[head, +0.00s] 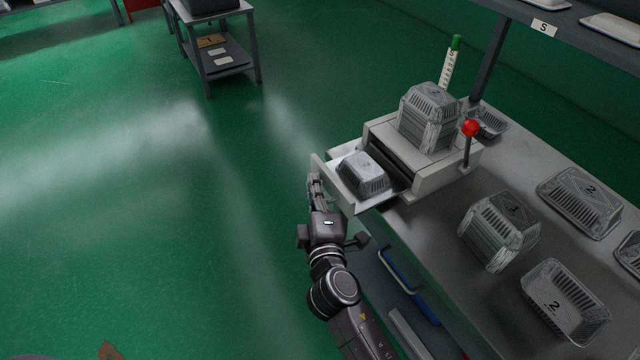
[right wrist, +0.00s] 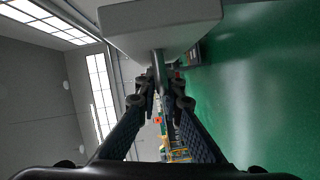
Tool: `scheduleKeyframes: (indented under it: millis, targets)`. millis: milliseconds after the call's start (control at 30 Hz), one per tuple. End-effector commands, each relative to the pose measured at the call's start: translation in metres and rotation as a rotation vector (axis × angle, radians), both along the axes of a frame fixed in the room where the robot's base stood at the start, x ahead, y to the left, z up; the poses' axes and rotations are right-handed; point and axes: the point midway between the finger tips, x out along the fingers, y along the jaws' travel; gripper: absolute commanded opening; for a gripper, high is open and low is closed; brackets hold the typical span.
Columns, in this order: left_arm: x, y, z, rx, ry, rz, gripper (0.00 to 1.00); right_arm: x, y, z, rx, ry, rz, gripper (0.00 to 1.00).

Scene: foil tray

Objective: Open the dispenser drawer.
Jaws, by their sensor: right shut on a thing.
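The pale grey dispenser (head: 434,172) stands on the bench in the head view, with stacked foil trays (head: 428,118) on top. Its drawer (head: 371,203) is pulled out toward the left, and a foil tray (head: 364,174) lies inside it. My right gripper (head: 315,186) is at the outer face of the drawer front. In the right wrist view the drawer front (right wrist: 160,28) is close ahead, and my gripper (right wrist: 159,88) is shut on its handle (right wrist: 158,62). The head view hides the handle behind the fingers. My left gripper is not in view.
A red-knobbed lever (head: 470,128) stands on the dispenser's right side. More foil trays (head: 499,231) rest on the bench (head: 450,232) at the right.

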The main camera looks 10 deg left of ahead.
Motion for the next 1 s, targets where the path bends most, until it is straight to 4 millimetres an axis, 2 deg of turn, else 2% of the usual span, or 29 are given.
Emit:
scheduleKeyframes:
  millis: [367, 400, 433, 767, 867, 1000]
  targets:
    - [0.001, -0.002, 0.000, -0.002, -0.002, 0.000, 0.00, -0.001, -0.001, -0.004, -0.002, 0.008, -0.003, 0.00]
    - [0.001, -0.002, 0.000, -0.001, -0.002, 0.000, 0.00, -0.001, -0.001, -0.005, -0.002, 0.008, -0.003, 0.12]
    - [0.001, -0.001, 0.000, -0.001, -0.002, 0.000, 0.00, -0.001, -0.001, -0.005, -0.003, 0.008, -0.003, 0.14]
    - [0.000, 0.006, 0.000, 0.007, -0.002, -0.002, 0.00, -0.001, 0.000, -0.002, -0.002, 0.003, -0.001, 0.14]
    - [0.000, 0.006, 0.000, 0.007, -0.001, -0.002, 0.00, -0.006, -0.001, -0.001, -0.001, 0.003, -0.001, 0.14]
    - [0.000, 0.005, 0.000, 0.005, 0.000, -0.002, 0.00, -0.024, -0.006, -0.001, -0.001, 0.005, -0.001, 0.14]
